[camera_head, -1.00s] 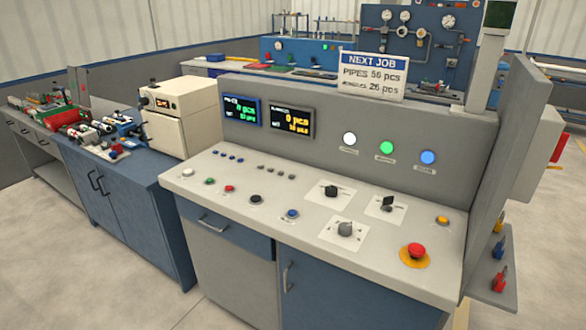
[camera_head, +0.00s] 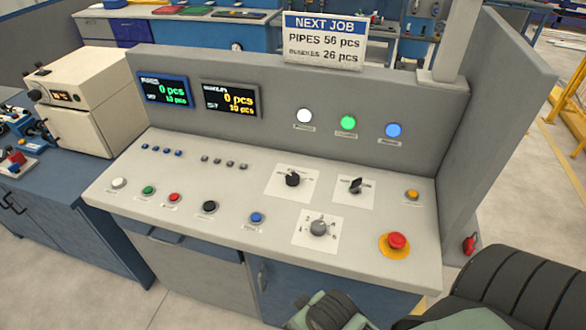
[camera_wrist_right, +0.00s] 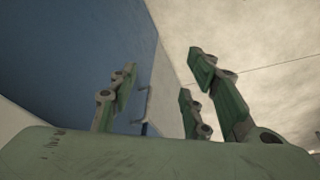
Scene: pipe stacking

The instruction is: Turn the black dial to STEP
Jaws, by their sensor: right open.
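Two black dials stand on white label plates on the sloping panel in the head view. The left one (camera_head: 292,179) is a round knob, and the right one (camera_head: 355,186) has a raised, tilted grip. Their label text is too small to read, so I cannot tell which has STEP. My right gripper shows in the wrist view (camera_wrist_right: 160,88), its green fingers spread and nothing between them. Parts of my right arm show at the bottom right of the head view, low in front of the console and apart from the dials. My left gripper is out of view.
A grey dial (camera_head: 318,227) with numbers sits in front of the black dials. A red emergency button (camera_head: 397,241) and an orange button (camera_head: 412,195) are to the right. Several push buttons line the left. The upright back panel (camera_head: 290,120) rises behind the dials.

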